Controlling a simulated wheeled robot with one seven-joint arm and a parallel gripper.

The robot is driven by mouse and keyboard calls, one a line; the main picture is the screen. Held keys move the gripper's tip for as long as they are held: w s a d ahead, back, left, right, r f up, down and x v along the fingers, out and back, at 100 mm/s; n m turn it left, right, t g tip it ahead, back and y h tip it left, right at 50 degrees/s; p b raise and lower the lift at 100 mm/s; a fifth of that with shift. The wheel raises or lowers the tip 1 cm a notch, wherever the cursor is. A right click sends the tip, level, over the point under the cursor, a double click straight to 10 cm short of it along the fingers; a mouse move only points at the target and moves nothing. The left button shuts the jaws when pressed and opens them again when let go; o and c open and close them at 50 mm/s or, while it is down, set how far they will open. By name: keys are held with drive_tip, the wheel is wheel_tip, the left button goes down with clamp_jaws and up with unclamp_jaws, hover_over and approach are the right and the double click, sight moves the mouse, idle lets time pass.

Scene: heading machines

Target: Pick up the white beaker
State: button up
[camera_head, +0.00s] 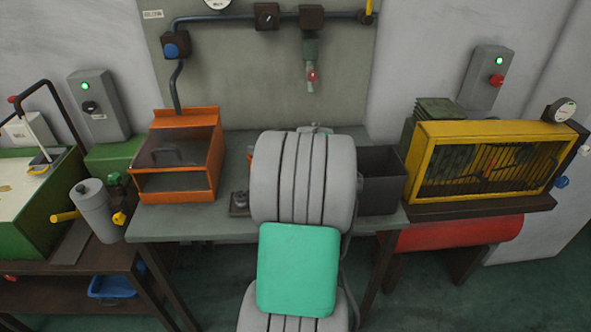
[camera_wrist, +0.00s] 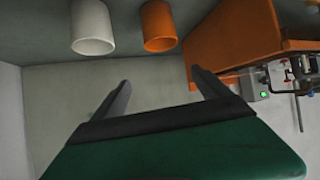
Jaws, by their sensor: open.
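The white beaker (camera_wrist: 92,28) shows in the wrist view at the upper left, its round open rim facing the camera. An orange beaker (camera_wrist: 159,27) is just to its right, with a gap between them. My gripper (camera_wrist: 161,76) is open and empty in the wrist view, its two dark fingers spread apart. The white beaker appears beyond the fingertips and to the left, not between them. In the head view my arm covers the middle of the bench, and neither the white beaker nor my gripper can be made out there.
An orange box with a sloping lid (camera_head: 180,158) stands on the bench left of my arm; an orange housing (camera_wrist: 240,35) fills the wrist view's upper right. A dark open bin (camera_head: 382,182) and a yellow barred guard (camera_head: 490,165) stand to the right. The grey bench (camera_head: 185,222) has bare space in front.

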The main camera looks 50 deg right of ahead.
drive_tip(key=s+d, duration=0.2)
drive_tip(key=d, duration=0.1)
drive_tip(key=s+d+f+m+h, duration=0.1)
drive_tip(key=d, duration=0.2)
drive_tip(key=s+d+f+h, duration=0.1)
drive_tip(key=s+d, duration=0.1)
drive_tip(key=d, duration=0.1)
drive_tip(key=shift+s+d+t, duration=0.2)
drive_tip(key=shift+s+t, duration=0.1)
wheel_tip(320, 180, down, 7)
drive_tip(key=shift+w+f+p, duration=0.15)
drive_tip(key=shift+p, duration=0.45)
drive_tip(key=p+x, duration=0.1)
drive_tip(key=x, duration=0.6)
drive_tip(key=shift+w+d, duration=0.1)
drive_tip(key=c, duration=1.4)
